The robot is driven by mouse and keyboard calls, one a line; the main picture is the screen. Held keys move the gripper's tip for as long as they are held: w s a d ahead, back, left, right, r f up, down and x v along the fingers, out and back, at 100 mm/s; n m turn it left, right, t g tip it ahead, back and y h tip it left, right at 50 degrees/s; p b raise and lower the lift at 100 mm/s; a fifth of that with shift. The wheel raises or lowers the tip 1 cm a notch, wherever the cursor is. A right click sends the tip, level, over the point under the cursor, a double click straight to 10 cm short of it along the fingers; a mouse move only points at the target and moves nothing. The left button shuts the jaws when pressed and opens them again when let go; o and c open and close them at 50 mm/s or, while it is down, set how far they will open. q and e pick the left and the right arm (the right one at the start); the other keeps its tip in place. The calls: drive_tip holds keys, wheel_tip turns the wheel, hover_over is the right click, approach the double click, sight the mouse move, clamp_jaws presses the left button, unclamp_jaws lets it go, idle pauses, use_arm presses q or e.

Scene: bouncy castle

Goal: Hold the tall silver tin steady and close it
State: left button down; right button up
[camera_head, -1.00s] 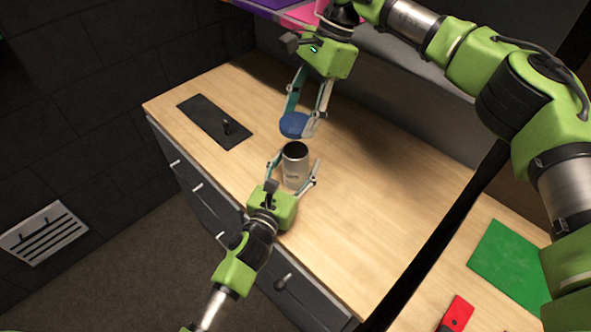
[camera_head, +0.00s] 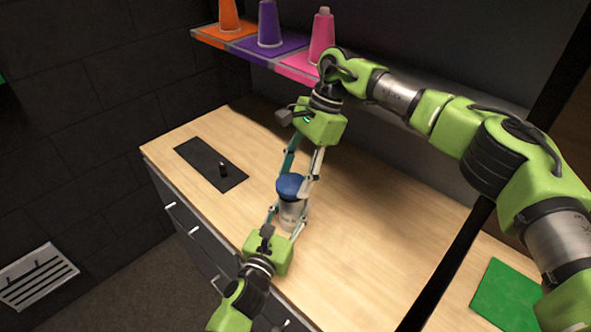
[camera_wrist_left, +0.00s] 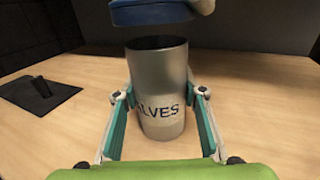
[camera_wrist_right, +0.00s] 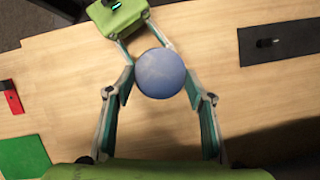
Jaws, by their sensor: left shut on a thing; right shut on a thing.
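The tall silver tin (camera_head: 293,217) stands upright on the wooden worktop. The left wrist view shows lettering on the tin (camera_wrist_left: 160,88) that reads "ALVES", and its dark open mouth. My left gripper (camera_head: 287,219) is shut around the tin's sides, low on its body. My right gripper (camera_head: 296,184) is shut on a round blue lid (camera_head: 290,185) and holds it above the tin. In the left wrist view a gap shows between the lid (camera_wrist_left: 150,12) and the rim. The right wrist view shows the lid (camera_wrist_right: 160,73) from above, hiding the tin.
A black mat (camera_head: 208,163) with a small dark upright piece lies to the left on the worktop. A shelf at the back holds orange (camera_head: 229,15), purple (camera_head: 269,24) and pink (camera_head: 321,38) cones. A green sheet (camera_head: 508,292) lies at the right.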

idle(0.4)
drive_tip(key=shift+f, duration=0.85)
drive_tip(key=shift+f, duration=0.6)
